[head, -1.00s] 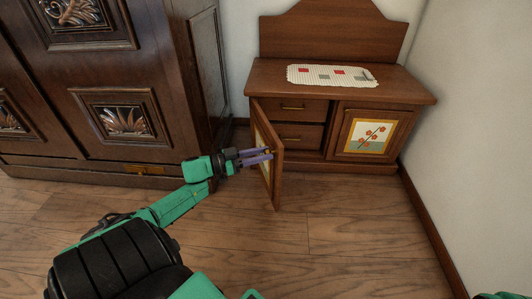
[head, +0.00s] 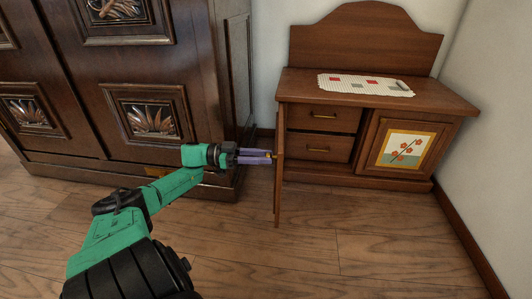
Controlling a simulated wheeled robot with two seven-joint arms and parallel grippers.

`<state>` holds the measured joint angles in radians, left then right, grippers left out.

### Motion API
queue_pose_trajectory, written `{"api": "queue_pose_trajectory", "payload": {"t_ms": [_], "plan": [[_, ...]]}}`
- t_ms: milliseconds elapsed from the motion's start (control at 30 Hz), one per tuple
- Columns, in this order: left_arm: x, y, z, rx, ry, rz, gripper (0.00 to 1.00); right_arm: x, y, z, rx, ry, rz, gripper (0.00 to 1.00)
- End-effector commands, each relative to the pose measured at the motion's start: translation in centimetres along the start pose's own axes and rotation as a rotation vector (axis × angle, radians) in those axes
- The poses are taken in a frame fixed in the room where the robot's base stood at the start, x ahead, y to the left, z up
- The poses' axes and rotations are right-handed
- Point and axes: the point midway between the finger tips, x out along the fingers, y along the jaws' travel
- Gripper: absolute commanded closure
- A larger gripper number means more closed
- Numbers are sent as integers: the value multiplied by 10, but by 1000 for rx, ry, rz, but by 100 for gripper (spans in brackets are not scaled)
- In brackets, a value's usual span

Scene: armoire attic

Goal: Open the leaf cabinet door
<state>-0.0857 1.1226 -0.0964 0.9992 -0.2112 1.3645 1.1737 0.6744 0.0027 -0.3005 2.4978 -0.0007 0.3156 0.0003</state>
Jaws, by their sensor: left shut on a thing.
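The small brown cabinet (head: 395,95) stands against the back wall. Its left door (head: 279,200) is swung well open and shows nearly edge-on, sticking out toward me. My left gripper (head: 266,156) is at the door's left face, shut on its small brass handle; the fingers partly hide the handle. The cabinet's right door (head: 368,158), with a painted red flower and leaf panel (head: 404,149), is closed. My right gripper is not in view.
Two drawers (head: 323,118) show closed behind the open door. A dark carved armoire (head: 120,75) stands close on the left, near my left forearm. A white wall (head: 500,130) bounds the right. The wood floor (head: 370,240) in front is clear.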

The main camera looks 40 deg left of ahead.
Motion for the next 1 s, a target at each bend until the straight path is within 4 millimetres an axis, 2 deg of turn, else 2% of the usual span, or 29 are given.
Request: {"api": "queue_pose_trajectory", "payload": {"t_ms": [33, 133, 567, 600, 633, 667, 1000], "plan": [[-1, -1, 5, 0, -3, 10, 100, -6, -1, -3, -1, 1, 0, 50], [-3, -1, 3, 0, -2, 27, 100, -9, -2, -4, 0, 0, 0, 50], [-4, -1, 1, -3, -2, 38, 100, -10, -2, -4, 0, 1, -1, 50], [-4, -1, 1, -3, -2, 38, 57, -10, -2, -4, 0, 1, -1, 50], [-4, -1, 1, -3, -2, 38, 45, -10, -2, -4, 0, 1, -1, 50], [-4, -1, 1, -3, -2, 38, 39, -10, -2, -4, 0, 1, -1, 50], [-6, -2, 0, -1, -1, 36, 39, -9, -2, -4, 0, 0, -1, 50]]}}
